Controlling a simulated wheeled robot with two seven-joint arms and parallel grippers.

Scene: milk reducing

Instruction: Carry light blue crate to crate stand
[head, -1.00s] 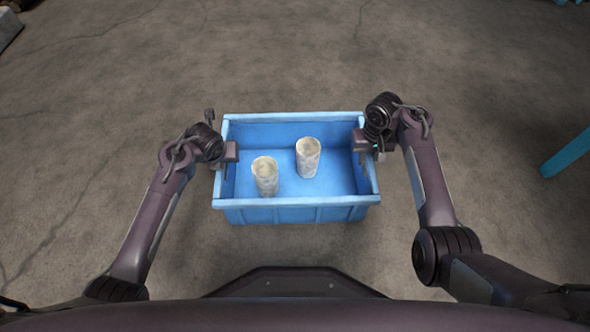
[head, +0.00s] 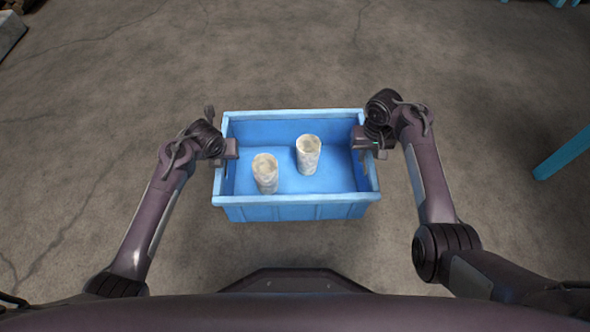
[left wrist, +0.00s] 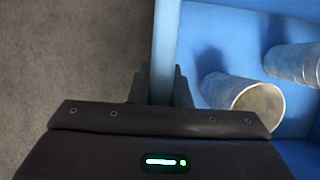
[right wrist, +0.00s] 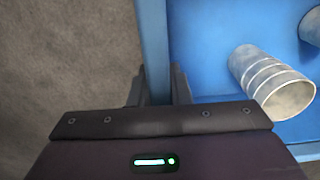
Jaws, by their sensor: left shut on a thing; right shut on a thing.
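The light blue crate (head: 300,212) is held in front of me in the head view, above the concrete floor. Two pale cylindrical cartons or cans stand inside it, one left of centre (head: 265,174) and one right of centre (head: 308,155). My left gripper (head: 230,150) is shut on the crate's left wall; the left wrist view shows that wall (left wrist: 164,45) between the fingers. My right gripper (head: 362,143) is shut on the right wall; the right wrist view shows that wall (right wrist: 153,40) between the fingers. No crate stand can be made out for certain.
A blue bar or leg (head: 563,154) stands at the right edge of the head view. Small blue parts show at the top right. A grey block (head: 10,32) lies at the top left corner. The floor around the crate is open.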

